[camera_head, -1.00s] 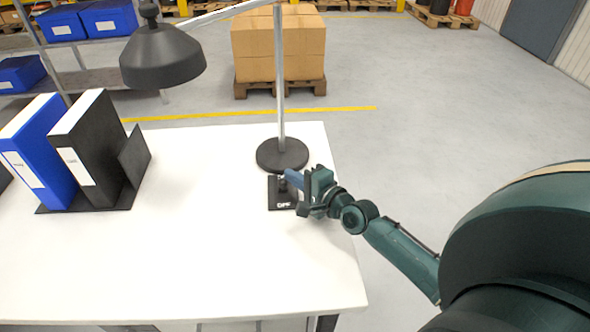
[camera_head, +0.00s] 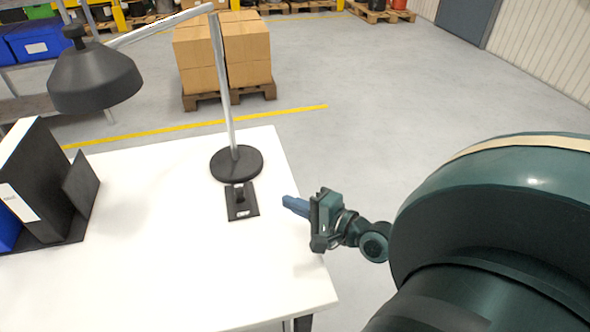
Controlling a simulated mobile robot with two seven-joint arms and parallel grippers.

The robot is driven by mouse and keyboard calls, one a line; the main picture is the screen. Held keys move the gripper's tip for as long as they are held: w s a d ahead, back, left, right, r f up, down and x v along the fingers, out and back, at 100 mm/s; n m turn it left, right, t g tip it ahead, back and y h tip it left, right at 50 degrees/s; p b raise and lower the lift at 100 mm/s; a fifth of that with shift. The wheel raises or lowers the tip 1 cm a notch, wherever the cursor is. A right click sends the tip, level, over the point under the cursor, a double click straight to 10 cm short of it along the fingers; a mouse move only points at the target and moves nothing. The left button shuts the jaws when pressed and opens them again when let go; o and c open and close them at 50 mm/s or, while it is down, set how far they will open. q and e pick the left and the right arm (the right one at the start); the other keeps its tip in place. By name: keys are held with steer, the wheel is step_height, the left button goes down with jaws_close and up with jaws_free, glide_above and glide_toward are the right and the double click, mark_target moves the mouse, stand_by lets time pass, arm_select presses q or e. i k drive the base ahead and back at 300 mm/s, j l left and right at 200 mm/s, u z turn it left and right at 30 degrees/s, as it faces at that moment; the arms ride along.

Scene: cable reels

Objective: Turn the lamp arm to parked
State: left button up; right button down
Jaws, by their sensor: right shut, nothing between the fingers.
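The desk lamp has a black shade (camera_head: 95,77) at the left, a silver arm (camera_head: 160,27) and an upright silver post. Its round black base (camera_head: 236,163) stands on the white table (camera_head: 190,255). The lamp arm points left from the top of the post. A small black switch plate (camera_head: 242,202) with a short raised lever lies in front of the base. My right gripper (camera_head: 296,206) is shut and empty, with blue fingertips. It is to the right of the switch plate, apart from it, near the table's right edge. My left gripper is out of view.
Binders (camera_head: 38,180) in a black holder stand at the table's left. Cardboard boxes (camera_head: 245,55) on a pallet are on the floor behind. The table's front middle is clear. My right arm fills the lower right.

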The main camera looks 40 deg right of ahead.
mark_target(87, 77)
steer(key=k+l, duration=0.15)
steer(key=k, duration=0.35)
steer(key=k+l, duration=0.2)
steer(key=k, duration=0.25)
